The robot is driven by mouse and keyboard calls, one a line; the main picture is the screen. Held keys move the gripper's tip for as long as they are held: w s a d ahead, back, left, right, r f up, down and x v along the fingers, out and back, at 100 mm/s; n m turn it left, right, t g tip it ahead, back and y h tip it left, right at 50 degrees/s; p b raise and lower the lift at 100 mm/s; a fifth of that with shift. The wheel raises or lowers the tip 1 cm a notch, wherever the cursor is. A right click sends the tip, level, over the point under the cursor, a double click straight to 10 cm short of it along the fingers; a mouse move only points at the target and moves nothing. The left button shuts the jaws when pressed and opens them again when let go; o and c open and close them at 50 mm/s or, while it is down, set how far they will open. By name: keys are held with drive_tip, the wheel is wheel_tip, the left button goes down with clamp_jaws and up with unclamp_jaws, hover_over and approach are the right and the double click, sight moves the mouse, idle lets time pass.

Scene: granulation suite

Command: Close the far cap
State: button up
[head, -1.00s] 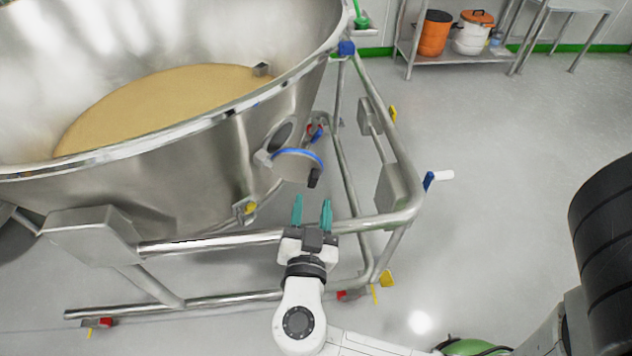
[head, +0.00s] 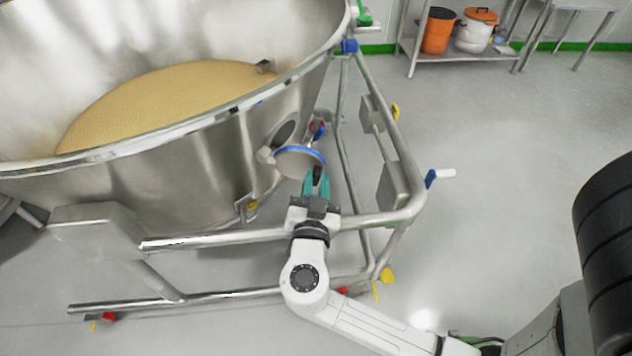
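A round metal cap (head: 297,161) with a blue rim hangs open on the side of the large steel bowl. It is tilted away from a dark round port (head: 284,133) in the bowl wall, which shows uncovered behind it. A black knob (head: 317,173) sticks out at the cap's lower right edge. My gripper (head: 317,183) reaches up to the cap from below, and its teal fingers are close together on either side of the knob, shut on it. The fingers partly hide the knob.
The steel bowl (head: 170,185) holds tan powder (head: 170,100). A tubular frame (head: 385,219) runs around it, with its front rail close below my gripper. A blue-and-white handle (head: 440,175) juts out at right. Open floor lies right of the frame.

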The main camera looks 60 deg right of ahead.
clamp_jaws()
drive_tip(key=shift+d+f+n+t+b, duration=0.3)
drive_tip(key=shift+d+t+b, duration=0.15)
drive_tip(key=shift+b, duration=0.45)
drive_tip(key=shift+d+r+n+t+y+b, duration=0.3)
drive_tip(key=shift+n+t+y+b, duration=0.1)
drive_tip(key=shift+n+t+b, duration=0.2)
drive_tip(key=shift+o, duration=2.2)
unclamp_jaws()
